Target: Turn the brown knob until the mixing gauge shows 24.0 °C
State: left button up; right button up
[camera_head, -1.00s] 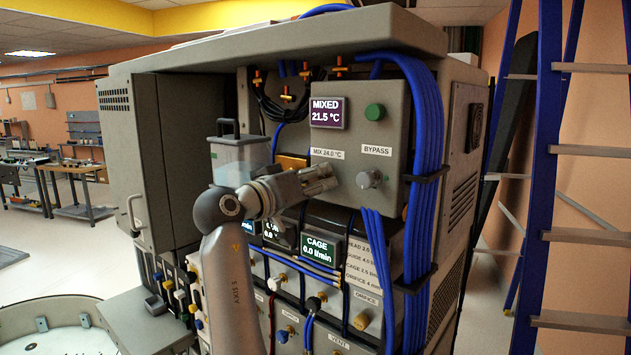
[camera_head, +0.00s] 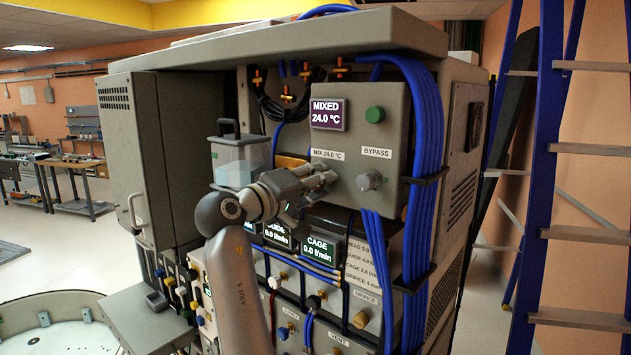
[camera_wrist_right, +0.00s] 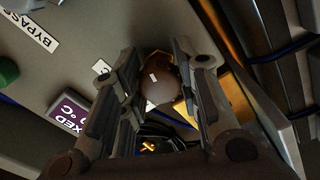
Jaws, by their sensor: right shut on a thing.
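The mixing gauge (camera_head: 328,114) reads "MIXED 24.0 °C" in the head view. Part of it also shows in the right wrist view (camera_wrist_right: 70,114). The brown knob (camera_wrist_right: 160,78) sits between the two fingers of my right gripper (camera_wrist_right: 158,82) in the right wrist view. My right gripper (camera_head: 326,178) is shut on the knob at the panel, just below the "MIX 24.0 °C" label (camera_head: 327,154). In the head view the fingers hide the knob. My left gripper is not in view.
A grey bypass knob (camera_head: 370,180) is right of my gripper, with a green button (camera_head: 375,114) above it. Blue hoses (camera_head: 425,150) run down the panel's right side. A blue ladder (camera_head: 545,180) stands at right.

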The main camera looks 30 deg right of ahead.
jog(key=shift+f, duration=0.1)
jog(key=o, duration=1)
jog(key=shift+d, duration=0.15)
jog(key=shift+o, duration=0.2)
